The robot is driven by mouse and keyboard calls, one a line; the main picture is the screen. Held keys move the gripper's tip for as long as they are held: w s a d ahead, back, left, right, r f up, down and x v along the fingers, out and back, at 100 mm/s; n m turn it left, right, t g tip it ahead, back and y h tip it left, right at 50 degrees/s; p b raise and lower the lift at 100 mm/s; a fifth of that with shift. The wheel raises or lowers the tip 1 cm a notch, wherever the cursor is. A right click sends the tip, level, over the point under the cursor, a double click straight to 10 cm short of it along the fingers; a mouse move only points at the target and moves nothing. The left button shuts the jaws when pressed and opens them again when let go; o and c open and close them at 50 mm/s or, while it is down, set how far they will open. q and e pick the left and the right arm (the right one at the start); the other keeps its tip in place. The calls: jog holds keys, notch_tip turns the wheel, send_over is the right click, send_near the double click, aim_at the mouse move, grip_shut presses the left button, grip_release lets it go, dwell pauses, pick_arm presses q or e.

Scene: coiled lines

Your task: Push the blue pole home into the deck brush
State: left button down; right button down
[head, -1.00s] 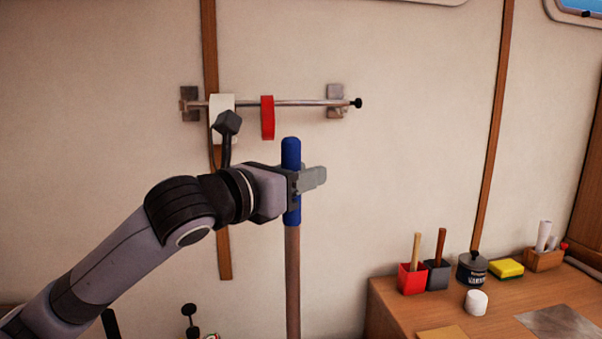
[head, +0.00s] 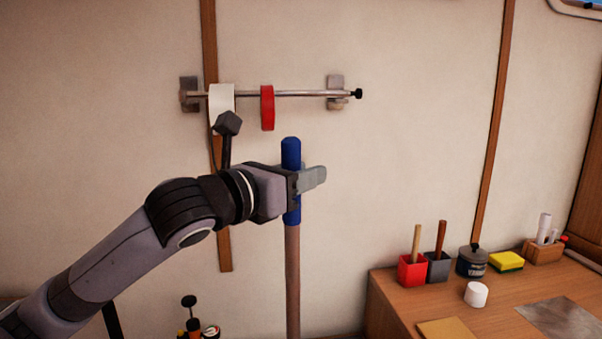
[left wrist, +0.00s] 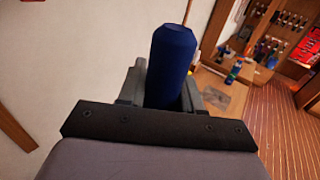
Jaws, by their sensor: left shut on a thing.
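The blue pole (head: 291,152) stands upright in the middle of the head view, with a blue grip on top and a brown wooden shaft below. My left gripper (head: 308,179) is shut on the blue grip, a little below its top end. In the left wrist view the blue pole (left wrist: 170,66) stands between the two fingers of my left gripper (left wrist: 165,92). The pole's lower end is out of view. The deck brush does not show in any view. My right gripper is not in view.
A wall rail (head: 300,93) carries a white roll (head: 222,102) and a red roll (head: 267,108) behind the pole. A wooden desk (head: 395,308) at the right holds a red pot (head: 411,271), a dark pot (head: 438,266), a tin (head: 472,262), a yellow sponge (head: 507,261) and a white cylinder (head: 476,294).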

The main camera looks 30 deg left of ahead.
pick_arm(q)
jog(key=c, duration=0.7)
grip_release()
jog(key=shift+b+v, duration=0.8)
jog(key=shift+v, duration=2.8)
